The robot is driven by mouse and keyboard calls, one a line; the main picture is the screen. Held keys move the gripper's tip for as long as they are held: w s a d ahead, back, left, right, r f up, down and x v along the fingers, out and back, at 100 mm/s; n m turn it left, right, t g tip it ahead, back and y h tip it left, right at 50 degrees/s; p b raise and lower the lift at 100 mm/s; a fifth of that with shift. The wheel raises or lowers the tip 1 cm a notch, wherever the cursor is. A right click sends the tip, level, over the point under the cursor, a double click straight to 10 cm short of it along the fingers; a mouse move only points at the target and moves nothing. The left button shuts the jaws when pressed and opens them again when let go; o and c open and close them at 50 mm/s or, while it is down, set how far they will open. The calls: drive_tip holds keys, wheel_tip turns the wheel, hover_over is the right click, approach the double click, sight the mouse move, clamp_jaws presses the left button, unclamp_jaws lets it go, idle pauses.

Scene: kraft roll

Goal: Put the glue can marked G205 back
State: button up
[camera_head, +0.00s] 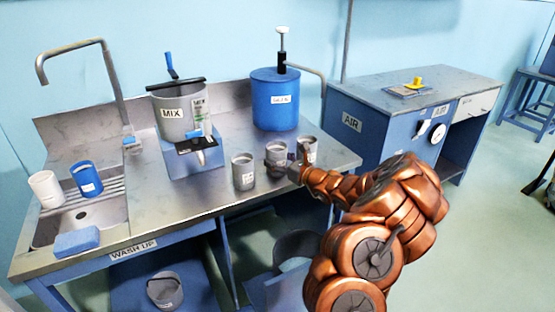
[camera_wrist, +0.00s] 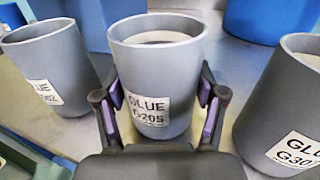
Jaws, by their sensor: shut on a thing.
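The grey glue can marked GLUE G205 (camera_wrist: 155,62) stands upright in the middle of the wrist view, its label facing me. My gripper (camera_wrist: 157,100) is shut on it, one purple-padded finger on each side. In the head view this can (camera_head: 275,153) is the middle one of three grey cans on the steel bench (camera_head: 215,195), and my gripper (camera_head: 294,171) reaches it from the right. I cannot tell whether its base touches the bench.
Grey cans stand close on both sides: one at left (camera_wrist: 50,70), its label partly readable, and one at right (camera_wrist: 285,105), marked G30 with the last digit unclear. Behind are a blue pump drum (camera_head: 275,100) and a MIX pot (camera_head: 178,118). A sink (camera_head: 85,220) is at left.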

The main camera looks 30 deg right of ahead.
drive_tip(key=shift+f, duration=0.25)
drive_tip(key=o, duration=1.3)
drive_tip(key=shift+r, duration=0.1)
